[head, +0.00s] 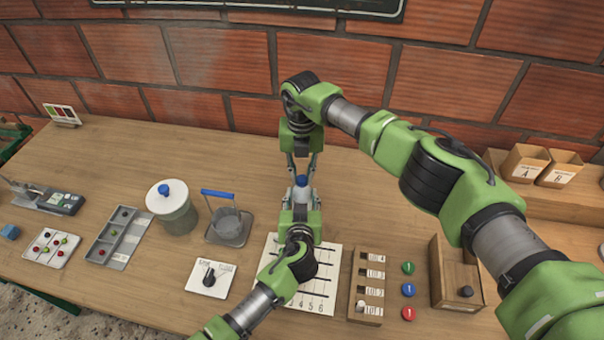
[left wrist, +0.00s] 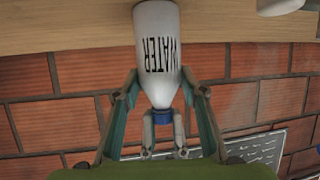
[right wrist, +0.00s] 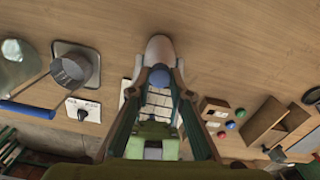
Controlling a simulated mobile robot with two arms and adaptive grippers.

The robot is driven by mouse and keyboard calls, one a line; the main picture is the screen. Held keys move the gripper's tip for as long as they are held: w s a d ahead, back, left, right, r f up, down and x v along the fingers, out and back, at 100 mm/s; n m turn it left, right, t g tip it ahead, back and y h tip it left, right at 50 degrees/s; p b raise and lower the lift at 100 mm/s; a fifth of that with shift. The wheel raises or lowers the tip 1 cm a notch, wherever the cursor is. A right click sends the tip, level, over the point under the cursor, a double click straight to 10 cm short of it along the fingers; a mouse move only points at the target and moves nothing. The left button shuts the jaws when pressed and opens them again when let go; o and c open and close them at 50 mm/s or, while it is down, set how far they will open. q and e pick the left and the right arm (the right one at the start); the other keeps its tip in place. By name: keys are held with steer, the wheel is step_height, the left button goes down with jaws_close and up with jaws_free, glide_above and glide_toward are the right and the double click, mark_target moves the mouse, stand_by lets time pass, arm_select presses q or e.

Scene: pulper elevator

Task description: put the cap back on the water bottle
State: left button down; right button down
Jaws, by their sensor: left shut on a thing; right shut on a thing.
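The white water bottle (left wrist: 158,55), with WATER printed in black, stands upright on the wooden table; in the left wrist view it appears upside down. The blue cap (head: 301,181) is at the bottle's mouth and also shows in the left wrist view (left wrist: 163,115) and the right wrist view (right wrist: 160,77). I cannot tell whether it is screwed tight. My left gripper (head: 301,196) is shut around the bottle body from the front. My right gripper (head: 302,171) reaches down from above and is shut on the cap. In the head view the grippers hide most of the bottle.
A numbered card (head: 280,252) lies under my left arm. A slotted wooden block (head: 366,285) and coloured discs are right. The table behind the container is clear.

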steer(key=m, duration=0.3)
steer(key=shift+m, duration=0.4)
steer(key=m, duration=0.4)
steer(key=c, duration=1.8)
jaws_free()
step_height(320, 180, up, 12)
arm_select(q)
steer(key=c, duration=1.2)
jaws_free()
